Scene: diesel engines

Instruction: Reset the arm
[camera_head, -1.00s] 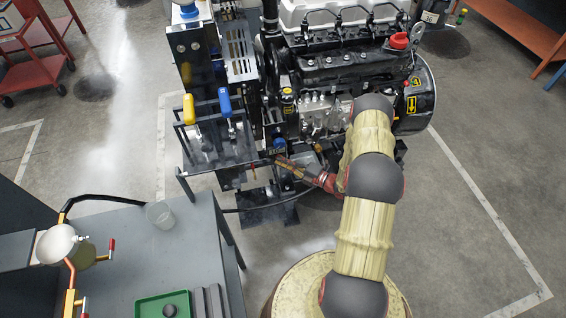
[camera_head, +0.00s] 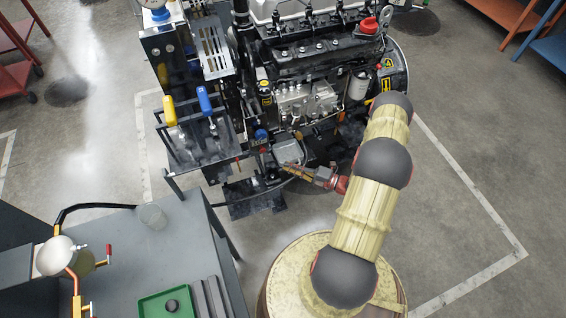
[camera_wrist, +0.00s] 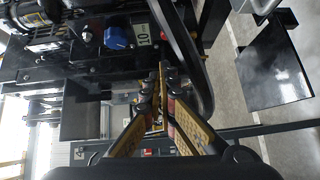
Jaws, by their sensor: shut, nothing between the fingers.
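My arm reaches from the lower right toward the front of the diesel engine (camera_head: 310,100). My gripper (camera_head: 288,163) is beside the engine's lower front, left of my red wrist joint. In the wrist view, the yellow and black fingers of my gripper (camera_wrist: 162,85) come together at the tips and hold nothing. A blue cap (camera_wrist: 119,38) and a plate marked 10 (camera_wrist: 143,36) lie just beyond them. A black hose (camera_wrist: 185,45) curves close to the right of the fingers. I cannot tell whether the fingers touch anything.
The stand's yellow handle (camera_head: 169,110) and blue handle (camera_head: 204,99) rise left of my gripper. Open floor (camera_head: 460,170) lies to the right.

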